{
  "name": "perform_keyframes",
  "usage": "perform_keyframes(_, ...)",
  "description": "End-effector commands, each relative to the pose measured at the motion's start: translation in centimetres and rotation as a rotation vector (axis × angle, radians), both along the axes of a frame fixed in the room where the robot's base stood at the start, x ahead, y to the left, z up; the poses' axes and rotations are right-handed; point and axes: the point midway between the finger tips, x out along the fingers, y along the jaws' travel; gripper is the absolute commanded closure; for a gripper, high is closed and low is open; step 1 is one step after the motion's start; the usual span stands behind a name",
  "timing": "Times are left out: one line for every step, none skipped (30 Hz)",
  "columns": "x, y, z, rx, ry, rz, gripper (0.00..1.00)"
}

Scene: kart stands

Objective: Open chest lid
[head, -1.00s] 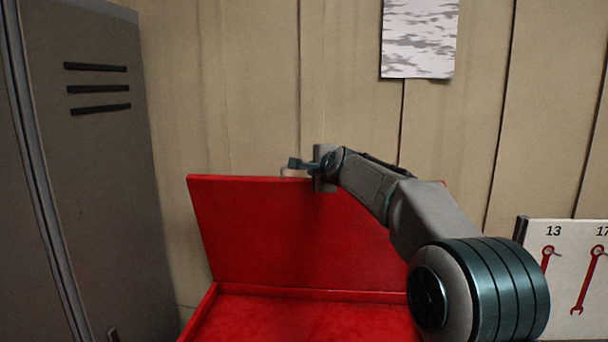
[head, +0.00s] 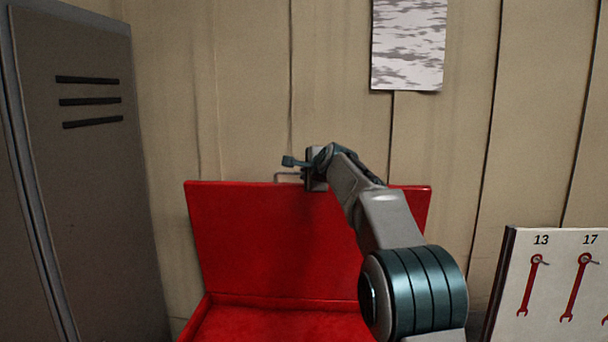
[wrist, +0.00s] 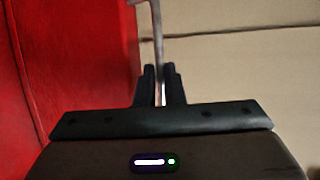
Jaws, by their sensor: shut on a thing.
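The red chest lid (head: 255,240) stands raised, close to upright, at the back of the red chest (head: 280,325), whose red inside shows below it. A thin metal handle (head: 287,175) sticks up at the lid's top edge. My gripper (head: 298,178) is at that top edge, beside the handle. In the wrist view my gripper (wrist: 159,88) has its two dark fingers closed around the metal handle bar (wrist: 157,40), with the red lid (wrist: 80,60) to the left. My arm hides part of the lid's right side.
A grey locker (head: 90,180) stands on the left. A tan panelled wall (head: 250,90) is behind the lid, with a paper sheet (head: 408,45) on it. A white board with red wrenches (head: 550,285) stands at the right.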

Motion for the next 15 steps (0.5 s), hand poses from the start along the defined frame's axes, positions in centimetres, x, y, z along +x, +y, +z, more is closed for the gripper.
perform_keyframes(-0.17,0.14,1.30,0.007,-0.024,-0.001,1.00)
perform_keyframes(-0.16,0.13,1.32,0.008,-0.025,-0.001,0.86)
perform_keyframes(-0.17,0.11,1.35,0.007,-0.025,-0.002,0.74)
perform_keyframes(-0.17,0.09,1.33,0.007,-0.025,-0.002,0.69)
perform_keyframes(-0.15,0.07,1.27,0.007,-0.024,-0.002,0.69)
perform_keyframes(-0.14,0.04,1.17,0.006,-0.022,-0.002,0.69)
perform_keyframes(-0.12,0.00,1.10,0.006,-0.020,-0.002,0.69)
perform_keyframes(-0.10,-0.04,1.02,0.005,-0.019,-0.003,0.69)
perform_keyframes(-0.08,-0.10,0.94,0.004,-0.018,-0.004,0.69)
perform_keyframes(-0.06,-0.14,0.88,0.004,-0.017,-0.003,0.69)
perform_keyframes(-0.05,-0.19,0.81,0.004,-0.016,-0.004,0.69)
perform_keyframes(-0.03,-0.23,0.75,0.003,-0.015,-0.005,0.69)
perform_keyframes(-0.03,-0.26,0.71,0.003,-0.014,-0.005,0.69)
perform_keyframes(-0.06,-0.27,0.68,0.002,-0.013,-0.005,0.69)
perform_keyframes(-0.15,-0.31,0.66,0.002,-0.013,-0.005,0.69)
